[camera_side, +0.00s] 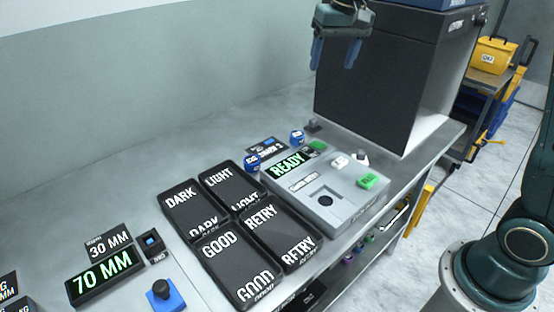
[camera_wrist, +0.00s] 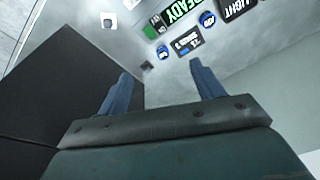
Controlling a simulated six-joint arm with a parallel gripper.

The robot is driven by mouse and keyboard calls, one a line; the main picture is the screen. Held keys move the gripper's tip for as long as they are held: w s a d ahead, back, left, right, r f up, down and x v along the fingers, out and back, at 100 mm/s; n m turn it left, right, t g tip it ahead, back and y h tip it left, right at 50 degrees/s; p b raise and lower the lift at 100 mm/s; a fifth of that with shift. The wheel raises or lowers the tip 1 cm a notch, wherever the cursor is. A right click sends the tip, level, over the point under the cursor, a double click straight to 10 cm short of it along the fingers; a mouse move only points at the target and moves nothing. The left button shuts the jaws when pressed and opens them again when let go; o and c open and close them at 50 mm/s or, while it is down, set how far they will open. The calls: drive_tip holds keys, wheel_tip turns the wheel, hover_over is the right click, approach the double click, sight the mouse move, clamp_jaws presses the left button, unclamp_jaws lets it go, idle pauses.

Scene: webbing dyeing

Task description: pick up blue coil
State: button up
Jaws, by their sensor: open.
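Two small round blue pieces with white labels stand on the bench; I cannot tell whether either is the blue coil. One (camera_side: 252,161) is at the left corner of the grey READY device, the other (camera_side: 297,137) behind it. In the wrist view they show as one piece (camera_wrist: 207,19) near the top and another (camera_wrist: 162,52) beyond my fingertips. My gripper (camera_side: 335,56) hangs high above the back of the bench, in front of the dark box. In the wrist view my gripper (camera_wrist: 161,70) is open, with nothing between its blue fingers.
The grey READY device (camera_side: 345,200) has green buttons. Black trays (camera_side: 245,268) marked DARK, LIGHT, GOOD and RETRY lie beside it. A large dark box (camera_side: 385,75) stands at the back right. Small coloured items (camera_side: 348,259) sit under the bench. The bench's back left is clear.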

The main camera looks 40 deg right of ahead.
drive_tip(key=w+d+f+m+g, duration=0.1)
drive_tip(key=w+d+f+m, duration=0.15)
drive_tip(key=w+f, duration=0.5)
drive_tip(key=g, duration=0.1)
hover_over(297, 134)
wheel_tip(297, 134, down, 7)
drive_tip(key=shift+w+r+m, duration=0.15)
drive_tip(key=shift+w+m, duration=0.05)
drive_tip(key=shift+m, duration=0.15)
drive_tip(key=shift+f, duration=4.3)
drive_tip(key=shift+f, duration=0.1)
drive_tip(key=shift+s+d+f, duration=0.1)
drive_tip(key=shift+f, duration=1.15)
drive_tip(key=shift+s+f, duration=0.1)
drive_tip(key=shift+f, duration=1.15)
drive_tip(key=shift+c, duration=0.5)
drive_tip(key=c, duration=1)
